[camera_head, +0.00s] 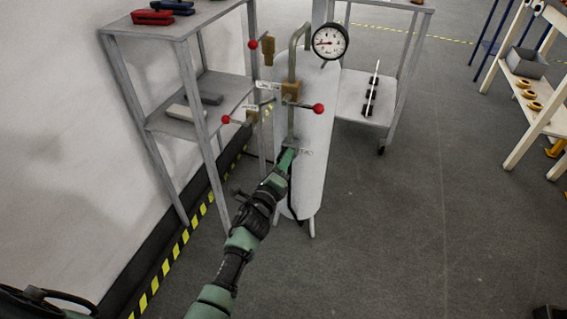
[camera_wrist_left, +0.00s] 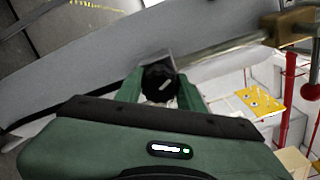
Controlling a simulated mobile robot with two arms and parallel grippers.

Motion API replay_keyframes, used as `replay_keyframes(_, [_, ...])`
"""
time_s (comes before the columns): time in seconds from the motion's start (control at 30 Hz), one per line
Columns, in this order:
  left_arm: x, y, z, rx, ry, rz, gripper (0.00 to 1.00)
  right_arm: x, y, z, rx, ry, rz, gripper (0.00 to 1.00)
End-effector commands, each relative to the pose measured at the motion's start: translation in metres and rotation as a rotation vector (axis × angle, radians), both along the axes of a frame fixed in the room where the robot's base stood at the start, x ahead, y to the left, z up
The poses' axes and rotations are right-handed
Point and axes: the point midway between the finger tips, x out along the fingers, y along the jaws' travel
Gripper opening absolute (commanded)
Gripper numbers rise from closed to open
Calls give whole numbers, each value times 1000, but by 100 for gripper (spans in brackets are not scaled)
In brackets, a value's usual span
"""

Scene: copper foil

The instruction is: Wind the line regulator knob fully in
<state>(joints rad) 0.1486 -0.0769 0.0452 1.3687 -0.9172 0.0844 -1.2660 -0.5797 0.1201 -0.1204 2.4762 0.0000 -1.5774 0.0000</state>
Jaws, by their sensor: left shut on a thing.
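The line regulator knob (camera_wrist_left: 160,84) is a dark round knob with a pale mark on its face, seen in the left wrist view. My left gripper (camera_wrist_left: 160,90) has its green fingers on either side of the knob and is shut on it. In the head view my left gripper (camera_head: 289,156) reaches up to the front of the white cylinder (camera_head: 317,120), at the lower end of the grey pipe (camera_head: 291,122). The knob itself is hidden behind the gripper there. My right gripper is not in view.
A pressure gauge (camera_head: 330,41) stands above the cylinder. Red-ended valve levers (camera_head: 318,108) stick out near the pipe. A grey shelf (camera_head: 160,27) stands left, a trolley (camera_head: 362,108) behind right. Open floor (camera_head: 430,220) lies to the right.

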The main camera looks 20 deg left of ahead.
Motion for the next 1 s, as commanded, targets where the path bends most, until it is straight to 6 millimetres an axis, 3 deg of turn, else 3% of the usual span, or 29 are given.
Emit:
replay_keyframes(0.67, [-1,0,-3,61,3,-1,0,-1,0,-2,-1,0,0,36])
replay_keyframes(0.7, [-1,0,-2,60,3,-1,46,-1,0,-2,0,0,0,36])
replay_keyframes(0.73, [-1,0,-2,60,2,-1,55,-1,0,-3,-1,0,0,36])
replay_keyframes(0.77, [-1,0,-2,60,2,0,59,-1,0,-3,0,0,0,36])
replay_keyframes(1.0, [0,0,-1,59,-1,0,59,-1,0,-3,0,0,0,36])
